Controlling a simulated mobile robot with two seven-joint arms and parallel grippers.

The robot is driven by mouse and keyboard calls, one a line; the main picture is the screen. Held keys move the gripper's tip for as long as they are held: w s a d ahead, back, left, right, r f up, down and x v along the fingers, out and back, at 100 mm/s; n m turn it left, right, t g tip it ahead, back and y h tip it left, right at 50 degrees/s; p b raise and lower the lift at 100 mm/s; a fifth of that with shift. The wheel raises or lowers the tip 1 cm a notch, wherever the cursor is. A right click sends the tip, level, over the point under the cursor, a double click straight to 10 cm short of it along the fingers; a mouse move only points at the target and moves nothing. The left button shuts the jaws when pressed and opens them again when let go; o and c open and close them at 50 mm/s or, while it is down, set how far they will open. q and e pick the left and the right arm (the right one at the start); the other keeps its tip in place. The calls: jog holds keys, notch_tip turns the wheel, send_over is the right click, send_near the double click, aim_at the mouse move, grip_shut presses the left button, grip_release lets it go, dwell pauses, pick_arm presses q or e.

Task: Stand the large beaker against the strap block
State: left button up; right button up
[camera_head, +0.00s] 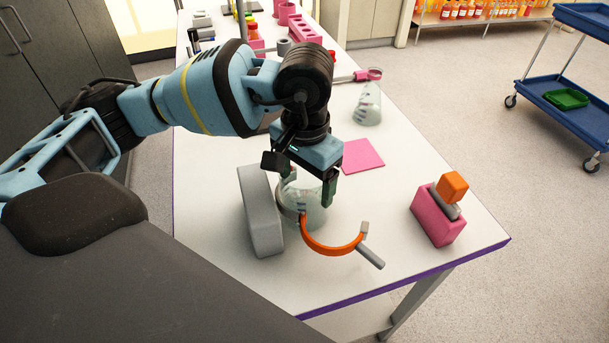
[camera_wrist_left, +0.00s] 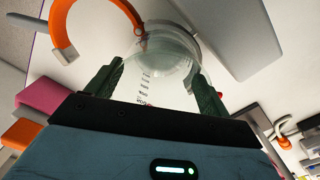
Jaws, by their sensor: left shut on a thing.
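The large beaker (camera_head: 316,214) is clear glass and upright at the table's front, close beside the grey strap block (camera_head: 262,222). In the left wrist view the beaker (camera_wrist_left: 168,52) shows its printed scale. An open orange strap (camera_head: 330,250) with a grey end bar curves out in front of the beaker. A grey band shows at the beaker's block side. My left gripper (camera_head: 309,187) points down, with one finger on each side of the beaker, and is shut on it. I cannot tell whether beaker and block touch. My right gripper is not in view.
A pink block (camera_head: 436,220) with a grey piece and an orange cube stands at the right. A pink mat (camera_head: 362,156) lies behind the beaker, with a conical flask (camera_head: 369,108) farther back. Pink racks stand at the far end. Table between strap and pink block is clear.

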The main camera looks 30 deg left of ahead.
pick_arm(q)
jog(key=shift+f, duration=0.1)
jog(key=shift+f, duration=0.15)
jog(key=o, duration=1.1)
jog(key=shift+r, duration=0.2)
notch_tip(320, 180, up, 12)
